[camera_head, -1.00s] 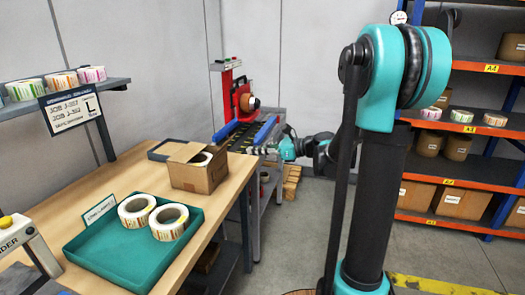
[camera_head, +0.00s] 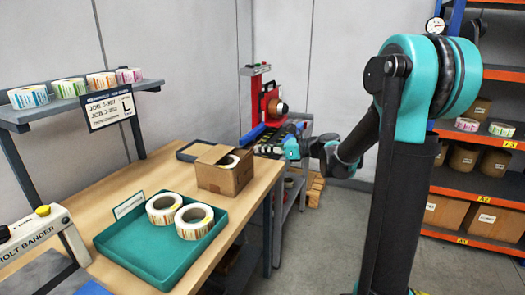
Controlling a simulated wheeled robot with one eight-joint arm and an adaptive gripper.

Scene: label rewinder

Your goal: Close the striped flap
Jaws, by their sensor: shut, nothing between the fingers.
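The red rewinder (camera_head: 265,103) stands on a grey cart beyond the far end of the wooden table. In front of it is a dark panel (camera_head: 271,136) between blue side rails; it may be the striped flap. It is too small and partly covered by my arm to tell its stripes or its angle. My gripper (camera_head: 262,149) is shut and empty at the front of this panel, reaching in from the right. I cannot tell whether it touches the panel.
The wooden table (camera_head: 125,194) holds an open cardboard box (camera_head: 225,175), a teal tray (camera_head: 150,255) with two label rolls, and a bander (camera_head: 35,235) at the near left. A shelf (camera_head: 75,103) with rolls is at left. An orange rack (camera_head: 470,183) stands right.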

